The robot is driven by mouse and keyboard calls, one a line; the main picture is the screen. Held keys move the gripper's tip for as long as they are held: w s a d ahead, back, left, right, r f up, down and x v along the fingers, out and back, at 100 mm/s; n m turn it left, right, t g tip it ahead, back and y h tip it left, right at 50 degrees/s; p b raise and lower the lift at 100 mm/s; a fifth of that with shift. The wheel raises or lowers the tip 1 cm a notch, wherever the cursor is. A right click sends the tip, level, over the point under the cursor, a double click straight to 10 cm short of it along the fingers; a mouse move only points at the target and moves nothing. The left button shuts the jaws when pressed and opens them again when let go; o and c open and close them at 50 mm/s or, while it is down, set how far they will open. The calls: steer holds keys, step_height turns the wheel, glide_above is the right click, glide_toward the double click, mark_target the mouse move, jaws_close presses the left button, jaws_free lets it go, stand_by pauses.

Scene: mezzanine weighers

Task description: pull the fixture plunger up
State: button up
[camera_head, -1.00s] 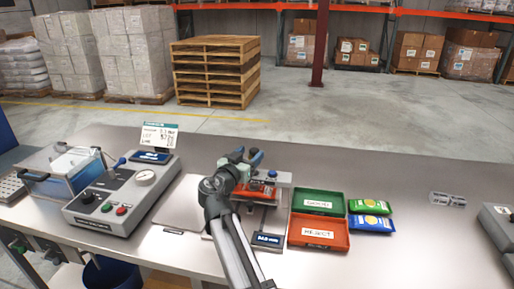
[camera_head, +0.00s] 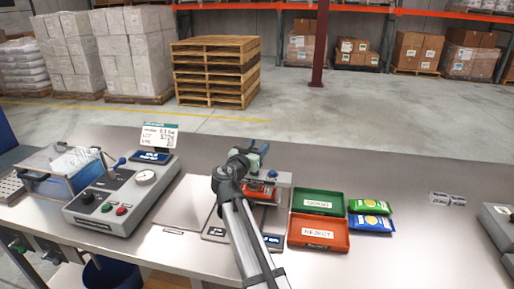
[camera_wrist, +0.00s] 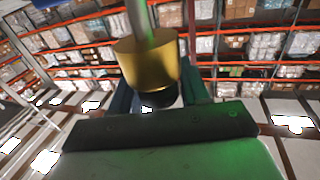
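The fixture (camera_head: 285,179) is a grey unit on the bench, with a red pack (camera_head: 262,191) at its front. My gripper (camera_head: 258,151) is at the top of the fixture, where the blue plunger knob stood in view earlier. The knob is now mostly hidden by my gripper. In the wrist view, a grey rod (camera_wrist: 140,20) with a brass-coloured cylinder (camera_wrist: 147,65) and a dark end stands close to the camera, in front of the finger area. Whether the fingers touch or close on the plunger cannot be made out.
A green tray (camera_head: 317,213) and a red tray (camera_head: 291,240) lie right of the fixture, with green and blue packs (camera_head: 369,206) beyond. A control box with a gauge (camera_head: 122,200) stands left. The bench's right part is mostly clear.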

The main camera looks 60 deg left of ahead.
jaws_close()
steer(key=shift+r, duration=1.25)
steer(key=shift+o, duration=0.5)
jaws_free()
steer(key=shift+r, duration=0.1)
steer(key=shift+o, duration=1.1)
steer(key=shift+s, duration=0.1)
steer(key=v, duration=1.3)
steer(key=shift+s+d, duration=0.2)
steer(key=shift+s, duration=0.05)
steer(key=shift+w, duration=0.15)
